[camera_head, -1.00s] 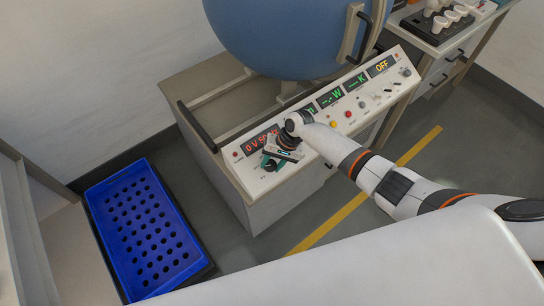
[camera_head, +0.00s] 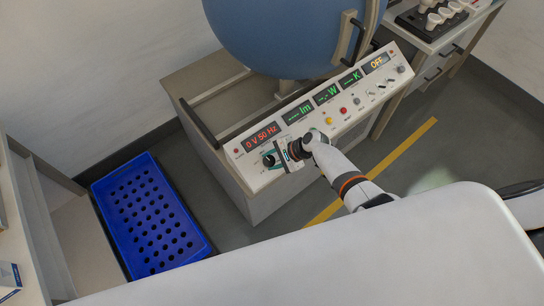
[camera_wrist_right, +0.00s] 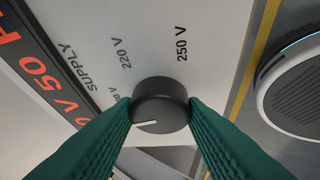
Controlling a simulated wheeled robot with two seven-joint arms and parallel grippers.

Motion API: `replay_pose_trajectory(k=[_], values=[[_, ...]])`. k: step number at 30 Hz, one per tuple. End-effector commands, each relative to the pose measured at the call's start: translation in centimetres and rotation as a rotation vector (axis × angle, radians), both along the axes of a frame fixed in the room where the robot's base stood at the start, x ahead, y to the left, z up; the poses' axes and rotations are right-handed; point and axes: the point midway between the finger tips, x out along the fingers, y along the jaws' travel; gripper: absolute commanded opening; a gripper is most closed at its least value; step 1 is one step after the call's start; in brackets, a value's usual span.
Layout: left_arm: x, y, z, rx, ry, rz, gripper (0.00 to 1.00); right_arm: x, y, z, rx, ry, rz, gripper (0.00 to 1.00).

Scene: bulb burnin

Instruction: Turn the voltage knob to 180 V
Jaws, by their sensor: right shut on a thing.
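The voltage knob (camera_wrist_right: 160,95) is a dark grey round knob. In the right wrist view it sits between the two green fingers of my right gripper (camera_wrist_right: 160,112), which touch it on both sides. Its white pointer line faces the lower left of that view, away from the 250 V and 220 V marks. Another label is partly hidden by the left finger. In the head view the knob (camera_head: 268,160) is at the lower left of the control panel (camera_head: 258,180), with my right gripper (camera_head: 275,158) at it. The red display (camera_head: 262,137) reads 0 V 50 Hz. My left gripper is out of view.
Green displays, an OFF display (camera_head: 376,63) and several small buttons line the panel to the right. A black handle bar (camera_head: 200,124) runs at the panel's left. A blue perforated crate (camera_head: 150,215) stands on the floor at left. A large blue sphere (camera_head: 285,35) stands behind.

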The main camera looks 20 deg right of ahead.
Motion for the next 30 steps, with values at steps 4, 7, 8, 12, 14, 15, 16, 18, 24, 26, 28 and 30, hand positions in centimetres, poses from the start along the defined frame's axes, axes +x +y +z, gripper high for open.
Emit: replay_pose_trajectory(k=[4,7,8,12,14,15,16,18,24,26,28,30], values=[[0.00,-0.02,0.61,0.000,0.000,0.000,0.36,-0.04,-0.14,0.09,0.035,0.013,-0.082,0.15],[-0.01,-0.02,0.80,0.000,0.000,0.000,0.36,-0.03,-0.16,0.06,0.055,0.019,-0.121,0.15],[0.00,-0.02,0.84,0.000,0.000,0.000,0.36,-0.02,-0.15,0.06,0.059,0.021,-0.131,0.15],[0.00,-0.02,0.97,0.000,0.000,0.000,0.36,-0.01,-0.16,0.03,0.075,0.026,-0.163,0.15],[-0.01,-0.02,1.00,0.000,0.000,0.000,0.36,-0.02,-0.18,0.01,0.078,0.027,-0.171,0.15],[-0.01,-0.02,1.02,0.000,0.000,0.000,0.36,-0.02,-0.17,0.00,0.080,0.028,-0.175,0.15],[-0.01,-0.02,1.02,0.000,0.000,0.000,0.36,-0.02,-0.18,-0.01,0.081,0.028,-0.177,0.15],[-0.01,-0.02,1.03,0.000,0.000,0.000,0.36,-0.02,-0.19,-0.01,0.082,0.028,-0.181,0.15],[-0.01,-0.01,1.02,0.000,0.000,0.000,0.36,-0.02,-0.20,-0.03,0.083,0.028,-0.182,0.15],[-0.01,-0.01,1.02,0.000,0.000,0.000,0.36,-0.01,-0.21,-0.04,0.083,0.028,-0.182,0.15],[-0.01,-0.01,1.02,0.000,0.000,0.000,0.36,-0.01,-0.21,-0.04,0.083,0.027,-0.181,0.15],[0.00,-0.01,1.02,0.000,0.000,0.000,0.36,-0.02,-0.19,-0.03,0.082,0.028,-0.181,0.47]])
